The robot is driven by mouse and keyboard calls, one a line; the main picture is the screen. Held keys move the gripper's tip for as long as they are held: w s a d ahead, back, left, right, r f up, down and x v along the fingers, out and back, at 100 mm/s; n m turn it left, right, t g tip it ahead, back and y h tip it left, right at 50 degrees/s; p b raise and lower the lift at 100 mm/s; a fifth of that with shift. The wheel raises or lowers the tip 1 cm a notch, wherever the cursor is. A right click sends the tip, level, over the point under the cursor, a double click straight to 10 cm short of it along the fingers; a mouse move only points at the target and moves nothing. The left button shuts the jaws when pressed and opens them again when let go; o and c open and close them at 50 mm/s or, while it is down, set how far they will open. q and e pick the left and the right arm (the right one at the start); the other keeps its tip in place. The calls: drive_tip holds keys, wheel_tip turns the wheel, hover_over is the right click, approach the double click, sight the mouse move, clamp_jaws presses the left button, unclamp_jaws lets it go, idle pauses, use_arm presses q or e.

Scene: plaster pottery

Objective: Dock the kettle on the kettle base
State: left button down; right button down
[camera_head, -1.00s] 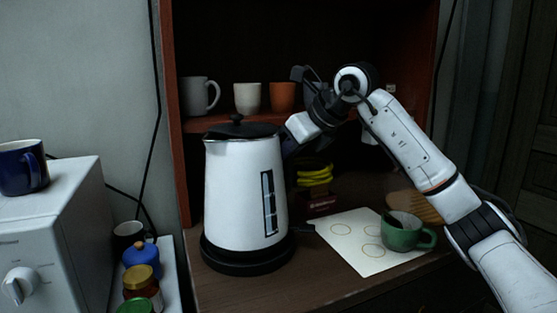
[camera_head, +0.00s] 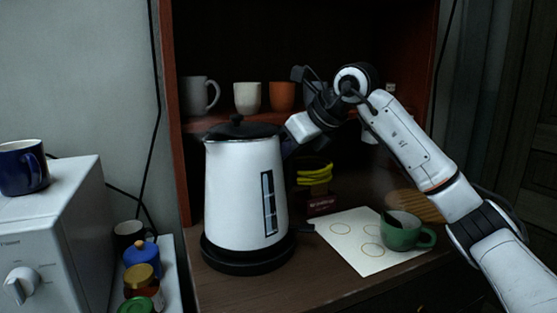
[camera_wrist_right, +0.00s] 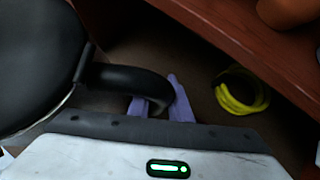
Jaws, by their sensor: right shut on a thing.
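The white kettle (camera_head: 236,190) with a black lid stands upright at the front left of the wooden cabinet shelf. A round black base (camera_head: 246,258) shows under it; I cannot tell from here whether the kettle is fully seated. My right gripper (camera_wrist_right: 160,105) is shut on the kettle's black handle (camera_wrist_right: 125,80), its purple fingers on either side of it. In the head view the gripper's fingers are hidden behind the kettle's right side. The kettle's black lid (camera_wrist_right: 35,60) fills the left of the wrist view. My left gripper is not in view.
A white sheet with printed rings (camera_head: 345,232) and a green mug (camera_head: 405,232) lie to the right of the kettle. A yellow coiled thing (camera_head: 314,172) is behind. Several cups, one orange (camera_head: 283,96), stand on the upper shelf. Jars (camera_head: 141,282) stand at lower left.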

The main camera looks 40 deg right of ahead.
drive_tip(key=shift+f+b, duration=0.35)
drive_tip(key=shift+b, duration=0.05)
idle(0.4)
drive_tip(key=c, duration=1.9)
unclamp_jaws()
drive_tip(key=p+v, duration=0.3)
drive_tip(key=v, duration=0.7)
drive_tip(key=shift+s+p, duration=0.35)
drive_tip(key=shift+s, duration=0.1)
